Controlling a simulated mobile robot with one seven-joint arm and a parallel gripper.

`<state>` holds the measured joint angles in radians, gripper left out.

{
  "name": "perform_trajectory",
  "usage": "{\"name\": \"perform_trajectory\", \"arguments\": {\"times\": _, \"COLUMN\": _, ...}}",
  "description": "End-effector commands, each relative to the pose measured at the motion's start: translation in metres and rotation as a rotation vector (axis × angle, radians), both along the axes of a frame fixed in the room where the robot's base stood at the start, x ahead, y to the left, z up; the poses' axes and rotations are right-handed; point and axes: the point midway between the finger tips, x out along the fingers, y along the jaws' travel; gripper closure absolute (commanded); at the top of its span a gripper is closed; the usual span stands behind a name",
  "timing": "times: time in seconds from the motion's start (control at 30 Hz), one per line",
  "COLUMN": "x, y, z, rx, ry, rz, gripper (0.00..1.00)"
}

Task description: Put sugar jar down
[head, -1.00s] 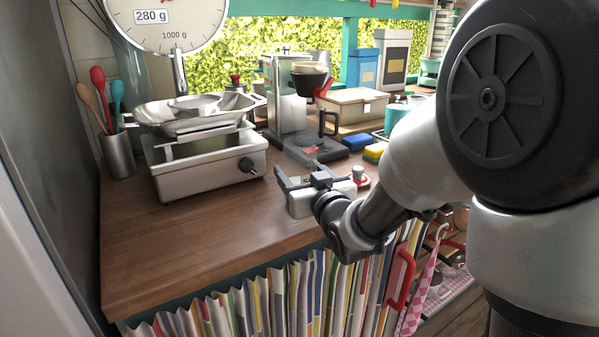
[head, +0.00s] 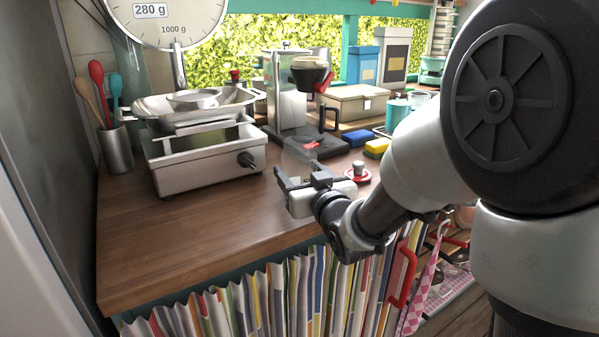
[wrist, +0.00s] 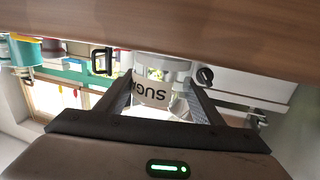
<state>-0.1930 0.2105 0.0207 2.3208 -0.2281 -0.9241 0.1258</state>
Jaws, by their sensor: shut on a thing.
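My gripper (head: 300,174) is shut on the sugar jar (head: 299,149), a clear jar seen beyond the fingers in the head view. The wrist view, which is upside down, shows the jar's white label (wrist: 152,92) with dark letters reading "SUG" between the two fingers (wrist: 160,98). The gripper is over the wooden counter (head: 190,225), near its front edge. The jar's base is largely hidden by the gripper in the head view, and I cannot tell whether it touches the counter.
A kitchen scale (head: 205,160) stands to the left, with a utensil cup (head: 116,150) beside it. A red-rimmed lid (head: 357,173) lies right of my gripper. A coffee maker (head: 290,90), sponges (head: 376,147) and a box (head: 358,105) are behind. The front-left counter is clear.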

Motion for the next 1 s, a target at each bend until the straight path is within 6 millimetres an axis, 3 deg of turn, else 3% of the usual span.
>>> {"name": "perform_trajectory", "arguments": {"times": 0.4, "x": 0.0002, "y": 0.0001, "z": -0.0055, "rx": 0.001, "ry": -0.002, "rz": 0.0, "gripper": 0.82}}
{"name": "perform_trajectory", "arguments": {"times": 0.43, "x": 0.0002, "y": 0.0001, "z": -0.0048, "rx": 0.001, "ry": -0.002, "rz": 0.0, "gripper": 0.34}}
{"name": "perform_trajectory", "arguments": {"times": 0.53, "x": 0.0001, "y": 0.0001, "z": -0.005, "rx": 0.001, "ry": -0.002, "rz": 0.0, "gripper": 0.17}}
{"name": "perform_trajectory", "arguments": {"times": 1.0, "x": 0.0011, "y": 0.0007, "z": -0.0067, "rx": -0.001, "ry": 0.002, "rz": 0.0, "gripper": 0.17}}
